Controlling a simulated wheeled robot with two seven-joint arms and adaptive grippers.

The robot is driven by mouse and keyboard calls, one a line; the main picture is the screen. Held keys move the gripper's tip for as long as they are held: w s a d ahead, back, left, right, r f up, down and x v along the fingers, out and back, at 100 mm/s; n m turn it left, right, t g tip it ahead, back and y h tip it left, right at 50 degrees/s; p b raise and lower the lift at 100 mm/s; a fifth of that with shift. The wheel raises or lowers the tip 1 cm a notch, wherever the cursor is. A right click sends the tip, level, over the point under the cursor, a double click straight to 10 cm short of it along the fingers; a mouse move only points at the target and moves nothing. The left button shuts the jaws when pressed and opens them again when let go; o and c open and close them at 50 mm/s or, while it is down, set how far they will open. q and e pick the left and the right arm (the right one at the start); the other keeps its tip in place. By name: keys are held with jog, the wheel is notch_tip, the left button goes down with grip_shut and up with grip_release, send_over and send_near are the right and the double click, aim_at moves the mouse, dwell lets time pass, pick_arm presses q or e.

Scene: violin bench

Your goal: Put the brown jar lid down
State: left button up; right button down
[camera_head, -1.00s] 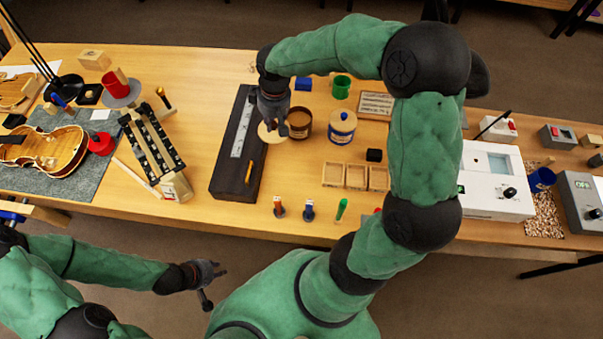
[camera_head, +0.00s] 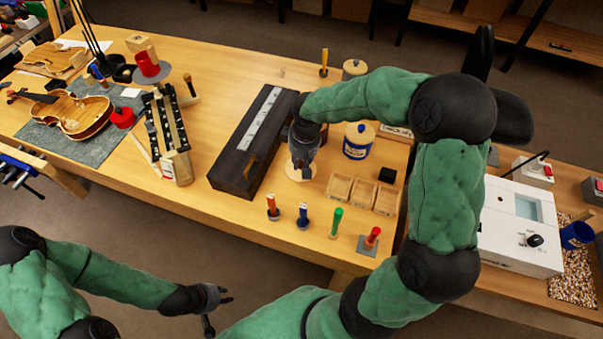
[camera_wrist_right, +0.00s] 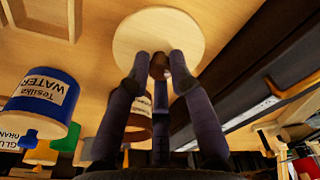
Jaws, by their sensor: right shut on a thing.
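The brown jar's lid is a pale round wooden disc (camera_head: 294,174) with a brown knob, and it fills the top middle of the right wrist view (camera_wrist_right: 145,35). My right gripper (camera_head: 303,165) is shut on the lid's knob (camera_wrist_right: 159,66). It holds the lid flat over or on the bench, left of the small wooden trays; I cannot tell whether it touches the bench. The brown jar (camera_wrist_right: 138,122) shows partly behind my fingers in the wrist view and is mostly hidden by my arm in the head view. My left gripper (camera_head: 218,309) is open and empty, off the bench's front edge.
Small wooden trays (camera_head: 361,193) lie right of the lid. A long dark block (camera_head: 232,168) lies left. Several upright coloured-handled tools (camera_head: 303,217) stand in front, near the edge.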

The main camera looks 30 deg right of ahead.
aim_at(302, 166)
jog(key=shift+f+b, duration=0.9)
jog(key=shift+f, duration=1.5)
jog(key=shift+f, duration=0.15)
jog(key=c, duration=1.1)
grip_release()
jog(key=r+p, duration=0.1)
jog(key=r, duration=0.2)
jog(key=r+p, duration=0.1)
jog(key=r, duration=0.3)
jog(key=s+r+p, duration=0.1)
jog(key=r+p, duration=0.1)
jog(key=r, duration=0.2)
jog(key=shift+s+d, duration=0.1)
jog(key=shift+s+r+p, duration=0.15)
jog(key=shift+r+p, duration=0.15)
jog(key=shift+r, duration=0.3)
